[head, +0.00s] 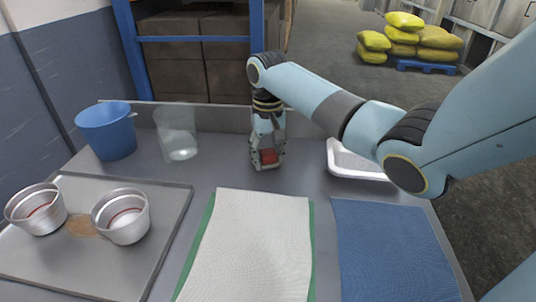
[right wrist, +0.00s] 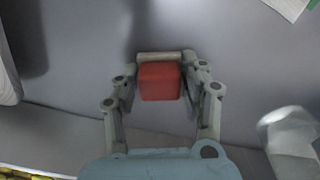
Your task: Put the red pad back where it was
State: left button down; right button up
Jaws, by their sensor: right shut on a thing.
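The red pad (head: 269,156) is a small red block at the back middle of the table in the head view. My right gripper (head: 266,163) is down around it, with its fingers on either side. In the right wrist view the red pad (right wrist: 160,82) sits between the fingers of the right gripper (right wrist: 162,72), which is shut on it. A pale bar (right wrist: 160,57) shows along the pad's far edge. Whether the pad touches the table is hard to tell. My left gripper is not in view.
Two metal pans (head: 36,210) (head: 121,216) with red inside stand on a grey tray (head: 120,275) at left. A blue bucket (head: 106,131) and clear container (head: 177,134) stand behind.

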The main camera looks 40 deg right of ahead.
aim_at(268, 151)
jog(key=o, duration=1)
notch_tip(268, 151, up, 12)
jog(key=shift+r, duration=0.1)
dwell(0.5)
